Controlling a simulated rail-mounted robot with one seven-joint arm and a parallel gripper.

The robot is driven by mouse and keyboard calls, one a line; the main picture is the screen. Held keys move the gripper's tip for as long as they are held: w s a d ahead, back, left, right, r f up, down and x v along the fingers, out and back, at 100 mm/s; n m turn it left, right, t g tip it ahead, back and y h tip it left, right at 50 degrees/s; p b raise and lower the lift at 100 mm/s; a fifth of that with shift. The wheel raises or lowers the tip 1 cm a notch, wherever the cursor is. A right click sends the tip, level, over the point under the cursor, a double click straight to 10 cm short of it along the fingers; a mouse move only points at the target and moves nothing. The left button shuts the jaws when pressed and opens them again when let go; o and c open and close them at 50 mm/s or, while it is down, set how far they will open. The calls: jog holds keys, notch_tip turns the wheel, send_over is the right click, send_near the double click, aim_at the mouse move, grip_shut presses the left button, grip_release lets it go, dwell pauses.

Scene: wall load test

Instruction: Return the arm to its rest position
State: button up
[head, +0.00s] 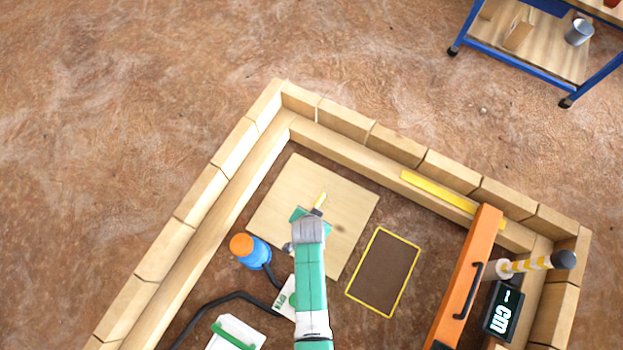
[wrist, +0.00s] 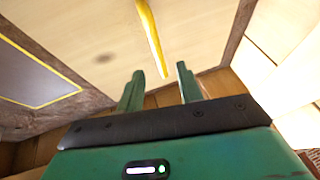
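My arm reaches up from the bottom of the head view, with my green gripper (head: 312,218) over the pale wooden board (head: 350,215). In the wrist view my gripper (wrist: 160,78) shows two green fingers spread apart with a gap and nothing held between them. A thin yellow stick-like thing (head: 321,199) is just beyond the gripper in the head view. In the wrist view the yellow stick (wrist: 151,35) runs down to just ahead of the gap, apart from both fingers as far as I can tell. The wrist hides part of the board.
A wooden block wall (head: 205,197) surrounds the work area. A blue and orange cylinder (head: 256,256) stands left of my arm. A yellow-edged dark mat (head: 385,272), an orange beam (head: 467,275) and a display (head: 503,312) lie right. A blue cart (head: 535,70) stands outside.

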jog(key=shift+s+a+r, duration=0.1)
jog(key=shift+s+r, duration=0.15)
jog(key=shift+r, duration=0.3)
